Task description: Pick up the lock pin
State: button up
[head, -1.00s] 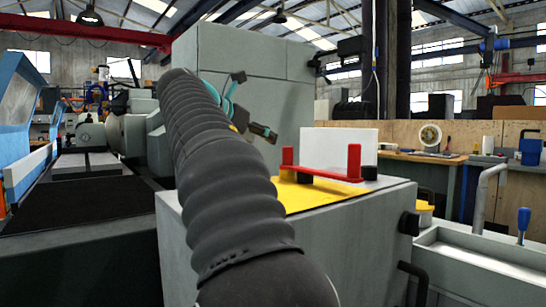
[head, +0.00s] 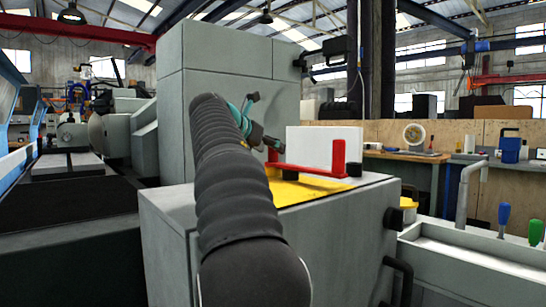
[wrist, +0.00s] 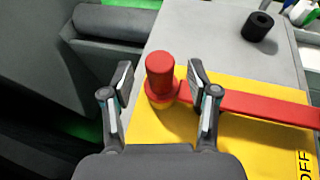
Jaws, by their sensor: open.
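A red piece (head: 310,171) lies over the yellow plate on top of the grey cabinet; it is the only likely lock pin I see. It is a flat bar with an upright post at each end. In the wrist view, its near post (wrist: 160,75) is a round red knob, with the bar running off to the right. My gripper (wrist: 160,80) is open, its two fingers on either side of this knob, with gaps showing on both sides. In the head view, my gripper (head: 270,146) is beside the left post, partly hidden by my arm.
The yellow plate (wrist: 150,130) bears the letters OFF. A black cylinder (wrist: 258,26) stands on the grey top beyond the bar. A white panel (head: 323,146) stands behind the red piece. A tall grey housing (head: 215,75) rises at the back left.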

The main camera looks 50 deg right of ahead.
jog(key=shift+x, duration=1.15)
grip_shut()
jog(key=shift+r, duration=0.1)
